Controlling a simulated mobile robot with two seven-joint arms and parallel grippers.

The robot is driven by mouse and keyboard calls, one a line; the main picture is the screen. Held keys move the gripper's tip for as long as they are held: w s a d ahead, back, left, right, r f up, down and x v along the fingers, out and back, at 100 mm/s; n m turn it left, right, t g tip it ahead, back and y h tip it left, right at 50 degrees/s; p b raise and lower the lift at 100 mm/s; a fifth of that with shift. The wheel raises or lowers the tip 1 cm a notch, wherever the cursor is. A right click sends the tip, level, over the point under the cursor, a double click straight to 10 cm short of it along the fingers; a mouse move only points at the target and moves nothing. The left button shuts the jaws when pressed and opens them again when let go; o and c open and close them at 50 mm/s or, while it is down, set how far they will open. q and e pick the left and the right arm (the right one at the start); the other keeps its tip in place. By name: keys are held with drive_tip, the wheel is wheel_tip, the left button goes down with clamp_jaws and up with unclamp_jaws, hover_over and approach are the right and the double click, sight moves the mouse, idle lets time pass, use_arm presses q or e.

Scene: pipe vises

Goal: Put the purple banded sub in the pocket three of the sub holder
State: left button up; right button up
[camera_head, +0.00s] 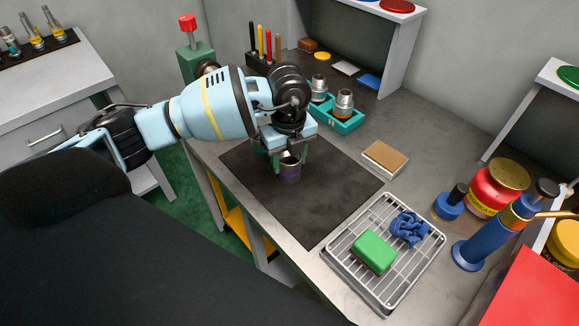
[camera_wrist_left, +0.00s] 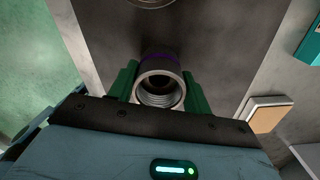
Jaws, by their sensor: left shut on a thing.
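My left gripper (camera_head: 288,158) is shut on the purple banded sub (camera_head: 290,170), a short grey metal cylinder with a purple band. In the left wrist view, the sub (camera_wrist_left: 160,84) sits between the green fingers with its threaded open end facing the camera. The sub is upright over the black mat; I cannot tell if it touches. The teal sub holder (camera_head: 350,127) stands behind and to the right of the gripper, with two metal subs (camera_head: 343,104) in it. The gripper hides part of the holder, so its pockets cannot all be seen.
A brown-topped block (camera_head: 385,158) lies right of the mat (camera_head: 330,200). A wire rack (camera_head: 385,285) with a green block and blue cloth is in front. Bottles and a red jar (camera_head: 497,188) stand at right. A green vise (camera_head: 195,62) is behind my arm.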

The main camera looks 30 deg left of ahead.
use_arm(q)
drive_tip(key=shift+c, duration=0.8)
drive_tip(key=shift+r, duration=0.15)
drive_tip(key=shift+w+r, duration=0.1)
drive_tip(key=shift+r, duration=0.45)
wheel_tip(320, 180, up, 2)
drive_tip(key=shift+r, duration=0.1)
drive_tip(key=s+r, duration=0.1)
drive_tip(key=s, duration=1.5)
drive_tip(key=shift+r, duration=0.2)
drive_tip(key=shift+d, duration=0.1)
